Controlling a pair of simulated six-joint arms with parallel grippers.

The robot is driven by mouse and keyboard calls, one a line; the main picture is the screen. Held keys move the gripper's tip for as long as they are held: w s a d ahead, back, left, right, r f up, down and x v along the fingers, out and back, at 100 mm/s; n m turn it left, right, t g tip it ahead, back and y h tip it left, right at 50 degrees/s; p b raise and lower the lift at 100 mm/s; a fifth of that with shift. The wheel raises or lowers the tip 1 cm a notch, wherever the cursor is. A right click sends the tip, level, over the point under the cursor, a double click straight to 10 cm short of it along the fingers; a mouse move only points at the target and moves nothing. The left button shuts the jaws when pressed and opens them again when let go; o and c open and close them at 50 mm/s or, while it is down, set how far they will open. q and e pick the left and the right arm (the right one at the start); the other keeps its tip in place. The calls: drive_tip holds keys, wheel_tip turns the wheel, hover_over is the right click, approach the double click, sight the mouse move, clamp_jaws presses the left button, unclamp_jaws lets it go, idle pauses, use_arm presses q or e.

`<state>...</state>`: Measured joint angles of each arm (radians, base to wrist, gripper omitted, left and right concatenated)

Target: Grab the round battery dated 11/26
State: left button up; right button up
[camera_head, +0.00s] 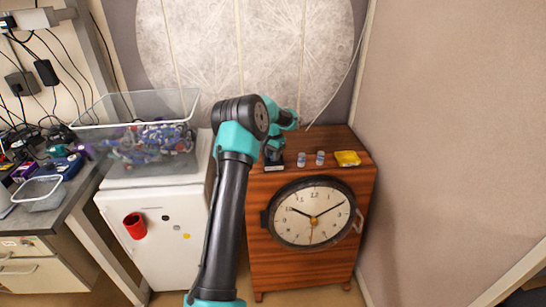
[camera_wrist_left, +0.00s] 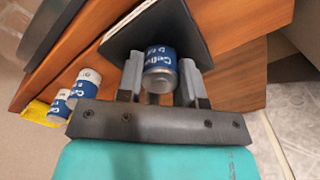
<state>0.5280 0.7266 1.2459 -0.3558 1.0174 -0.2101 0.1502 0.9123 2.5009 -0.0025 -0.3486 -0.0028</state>
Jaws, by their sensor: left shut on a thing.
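A blue and silver round battery (camera_wrist_left: 160,60) sits between the two fingers of my left gripper (camera_wrist_left: 160,75) in the left wrist view. The gripper is shut on it, with a finger on each side. The date on it cannot be read. In the head view my left gripper (camera_head: 274,152) is at the left part of the wooden cabinet top, and the held battery is hard to make out. Two similar batteries stand to its right, one nearer (camera_head: 301,159) and one farther (camera_head: 320,158). They also show in the left wrist view (camera_wrist_left: 85,86). My right gripper is not in view.
A dark square plate (camera_wrist_left: 185,28) is right behind the held battery. A yellow packet (camera_head: 347,158) lies right of the batteries on the wooden cabinet (camera_head: 262,240), which has a clock (camera_head: 312,212) on its front. A clear bin (camera_head: 100,112) stands on the white fridge (camera_head: 165,245) at left.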

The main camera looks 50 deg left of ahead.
use_arm(q)
wheel_tip(320, 180, up, 3)
drive_tip(key=shift+r, duration=0.2)
drive_tip(key=s+d+r, duration=0.1)
drive_tip(key=s+d, duration=0.9)
drive_tip(key=d, duration=0.2)
drive_tip(key=shift+s+r, duration=0.2)
drive_tip(key=shift+s, duration=0.1)
